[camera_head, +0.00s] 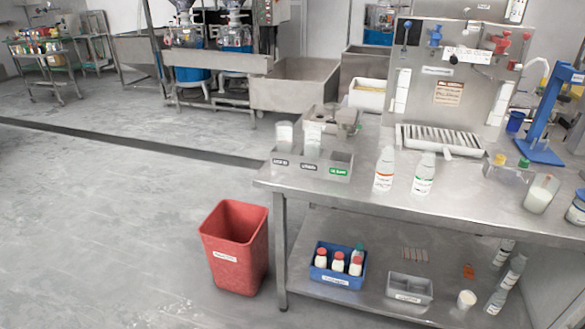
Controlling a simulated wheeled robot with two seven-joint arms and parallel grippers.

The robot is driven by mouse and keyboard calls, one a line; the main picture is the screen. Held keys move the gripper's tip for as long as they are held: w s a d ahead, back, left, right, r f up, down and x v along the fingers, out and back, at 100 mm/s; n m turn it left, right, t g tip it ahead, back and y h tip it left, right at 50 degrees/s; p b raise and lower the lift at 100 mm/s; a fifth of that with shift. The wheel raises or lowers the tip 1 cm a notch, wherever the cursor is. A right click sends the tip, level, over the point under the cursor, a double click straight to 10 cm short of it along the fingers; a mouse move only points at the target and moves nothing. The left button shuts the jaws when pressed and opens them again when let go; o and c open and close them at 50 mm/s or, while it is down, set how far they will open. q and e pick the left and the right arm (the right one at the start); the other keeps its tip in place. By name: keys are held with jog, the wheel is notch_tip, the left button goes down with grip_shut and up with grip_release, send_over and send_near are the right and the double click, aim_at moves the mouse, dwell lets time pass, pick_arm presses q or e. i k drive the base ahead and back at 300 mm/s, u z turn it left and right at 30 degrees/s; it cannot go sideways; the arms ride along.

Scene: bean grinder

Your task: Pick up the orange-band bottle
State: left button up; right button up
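The orange-band bottle (384,170) stands upright on the steel bench top, right of the labelled three-part holder. It is a clear and white bottle with an orange stripe on its label. Neither of my grippers shows in the head view.
The labelled holder (340,177) stands at the bench's left end with containers in it. A white ribbed tray (420,137) lies behind the bottles. A blue stand (540,125) and a beaker (540,195) are to the right. A red bin (236,245) stands on the floor.

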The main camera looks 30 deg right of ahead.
aim_at(385, 166)
jog(key=u, duration=0.2)
jog(key=i, duration=1.75)
jog(key=z, duration=1.05)
